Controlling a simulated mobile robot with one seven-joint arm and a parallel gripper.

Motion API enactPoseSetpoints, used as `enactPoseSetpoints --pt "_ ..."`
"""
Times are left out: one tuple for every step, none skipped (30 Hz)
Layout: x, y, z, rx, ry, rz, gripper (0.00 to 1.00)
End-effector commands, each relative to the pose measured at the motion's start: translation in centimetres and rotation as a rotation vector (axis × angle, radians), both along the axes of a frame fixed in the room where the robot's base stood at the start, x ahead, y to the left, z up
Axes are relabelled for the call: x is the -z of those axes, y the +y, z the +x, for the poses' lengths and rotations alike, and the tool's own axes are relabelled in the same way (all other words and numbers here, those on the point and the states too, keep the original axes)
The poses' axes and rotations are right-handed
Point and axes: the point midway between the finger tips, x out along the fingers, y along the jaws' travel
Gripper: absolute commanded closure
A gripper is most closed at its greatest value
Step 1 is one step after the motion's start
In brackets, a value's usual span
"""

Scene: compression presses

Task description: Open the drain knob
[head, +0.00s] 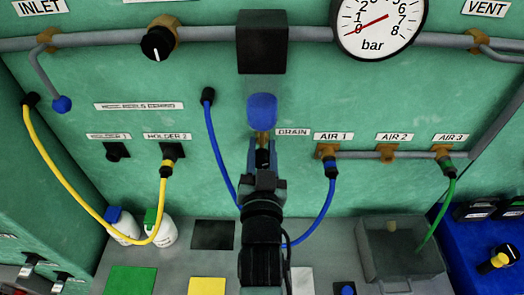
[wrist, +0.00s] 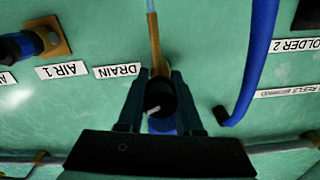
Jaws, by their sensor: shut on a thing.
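The black drain knob (wrist: 165,97) sits on a brass fitting (wrist: 158,58) beside the DRAIN label (wrist: 117,71). A short white mark on its face lies nearly sideways, a little tilted, in the wrist view. My gripper (wrist: 159,82) is shut on the knob, with one finger on each side of it. In the head view my gripper (head: 262,147) reaches up to the wall just below the blue bowl (head: 262,112), left of the DRAIN label (head: 292,132). There my fingers mostly hide the knob (head: 262,158).
A blue hose (head: 215,150) hangs close left of my gripper; another (head: 325,205) runs down from AIR 1 (head: 327,152) at right. A black block (head: 262,42) and a pressure gauge (head: 380,22) are above. A yellow hose (head: 65,190) loops at left. A grey tray (head: 400,275) stands below right.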

Motion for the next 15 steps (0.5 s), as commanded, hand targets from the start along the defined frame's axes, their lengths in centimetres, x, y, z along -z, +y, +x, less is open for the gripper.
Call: enactPoseSetpoints --pt "0.14 0.00 0.00 0.000 0.000 0.042 1.00" --pt "0.13 0.00 -0.01 0.000 0.000 0.068 1.00" --pt "0.12 0.00 -0.01 0.000 0.000 0.103 1.00" --pt "0.11 0.00 -0.01 0.000 0.000 0.128 1.00" --pt "0.10 0.00 -0.01 0.000 0.000 0.153 1.00" --pt "0.10 0.00 -0.01 0.000 0.000 0.184 1.00" --pt "0.10 0.00 -0.01 0.000 0.000 0.207 1.00" --pt "0.09 0.01 -0.01 0.000 0.000 0.227 1.00" --pt "0.10 0.01 -0.01 0.000 0.000 0.254 1.00" --pt "0.10 0.01 -0.01 0.000 0.001 0.274 1.00" --pt "0.10 0.01 -0.01 0.000 0.001 0.292 1.00" --pt "0.10 0.01 -0.01 0.000 0.001 0.314 1.00" --pt "0.10 0.01 -0.01 0.000 0.001 0.330 1.00" --pt "0.10 0.01 -0.01 0.000 0.001 0.344 1.00" --pt "0.10 0.01 -0.01 0.000 0.001 0.362 1.00"
